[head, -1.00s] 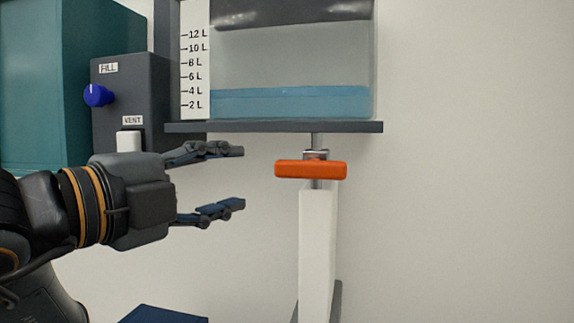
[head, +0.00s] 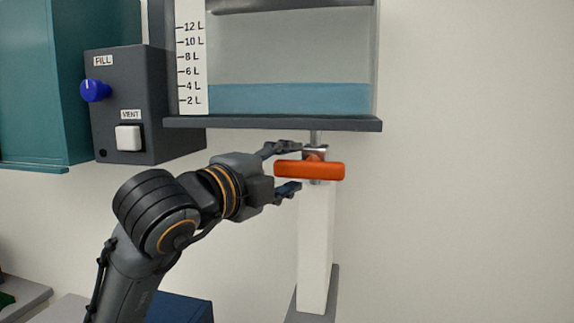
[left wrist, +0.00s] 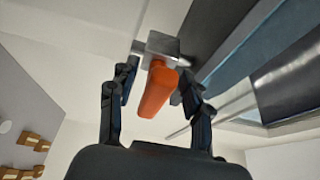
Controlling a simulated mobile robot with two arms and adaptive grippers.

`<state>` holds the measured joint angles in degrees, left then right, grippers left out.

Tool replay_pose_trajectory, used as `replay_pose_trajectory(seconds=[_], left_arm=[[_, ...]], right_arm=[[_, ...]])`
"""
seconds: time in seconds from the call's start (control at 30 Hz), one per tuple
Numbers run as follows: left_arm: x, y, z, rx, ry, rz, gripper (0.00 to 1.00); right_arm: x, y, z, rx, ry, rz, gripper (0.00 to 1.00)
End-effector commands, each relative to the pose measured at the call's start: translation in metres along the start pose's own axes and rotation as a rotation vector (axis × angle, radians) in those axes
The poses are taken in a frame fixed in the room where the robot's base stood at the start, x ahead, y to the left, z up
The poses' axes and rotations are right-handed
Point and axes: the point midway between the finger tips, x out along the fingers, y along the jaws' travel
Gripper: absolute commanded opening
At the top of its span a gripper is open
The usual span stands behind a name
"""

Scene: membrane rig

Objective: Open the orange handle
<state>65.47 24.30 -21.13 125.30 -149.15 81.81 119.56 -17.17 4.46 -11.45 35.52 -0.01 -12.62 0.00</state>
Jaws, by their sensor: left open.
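The orange handle (head: 309,171) lies horizontally on a small metal valve on the pipe below the tank shelf. In the left wrist view the orange handle (left wrist: 157,88) points toward the camera from its metal block (left wrist: 160,45). My left gripper (head: 291,168) is open at the left end of the handle in the head view. In the left wrist view its fingers (left wrist: 158,98) stand on both sides of the handle, with gaps visible. My right gripper is not in view.
The tank (head: 290,97) holds blue liquid above a dark shelf (head: 270,124). A control box (head: 125,90) with a blue knob (head: 95,90) and a white button (head: 128,137) is at left. A white post (head: 315,245) stands below the handle. The right side shows bare wall.

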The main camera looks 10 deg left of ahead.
Motion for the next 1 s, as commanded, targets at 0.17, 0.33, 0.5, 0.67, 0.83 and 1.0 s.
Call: replay_pose_trajectory(seconds=[0.17, 0.33, 0.5, 0.67, 0.83, 1.0], left_arm=[[-0.0002, 0.0002, -0.0001, 0.000, 0.001, 0.000, 0.35], [-0.0003, 0.0003, -0.0001, 0.000, 0.001, 0.001, 0.00], [-0.0003, 0.0004, -0.0001, 0.002, 0.001, 0.002, 0.00], [-0.0002, -0.0003, -0.0002, 0.025, 0.001, 0.012, 0.00], [-0.0005, -0.0034, -0.0004, 0.094, 0.000, 0.038, 0.00], [-0.0004, -0.0077, -0.0013, 0.212, 0.000, 0.087, 0.00]], right_arm=[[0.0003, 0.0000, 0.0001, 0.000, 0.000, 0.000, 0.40], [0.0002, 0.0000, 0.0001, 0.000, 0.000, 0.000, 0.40], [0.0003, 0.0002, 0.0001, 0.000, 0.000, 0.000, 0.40], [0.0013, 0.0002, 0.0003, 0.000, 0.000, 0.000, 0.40], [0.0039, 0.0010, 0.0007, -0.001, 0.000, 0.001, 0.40], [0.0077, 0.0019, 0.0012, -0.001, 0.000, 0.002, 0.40]])
